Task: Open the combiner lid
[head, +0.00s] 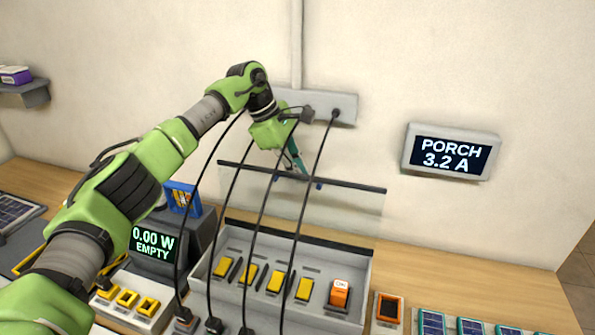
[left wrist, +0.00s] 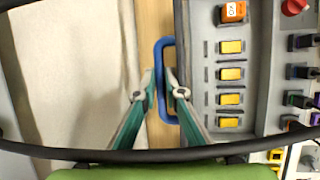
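The combiner box (head: 330,318) is a grey open-topped case on the bench with a row of yellow switches. Its clear lid (head: 345,212), dark along its edges, stands raised at the back of the box, near the wall. The lid carries a blue handle (left wrist: 171,118), seen as a loop in the left wrist view. My left gripper (head: 303,172) is at the lid's upper edge, its teal fingertips (left wrist: 160,72) close together on either side of one bar of the handle. It appears shut on it. My right gripper is not in view.
Dark cables hang from a wall bar (head: 345,108) in front of the lid and box. An orange labelled switch (head: 340,293) sits in the box. A meter reading "EMPTY" (head: 153,243) stands left of it. A "PORCH 3.2 A" display (head: 450,153) is on the wall.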

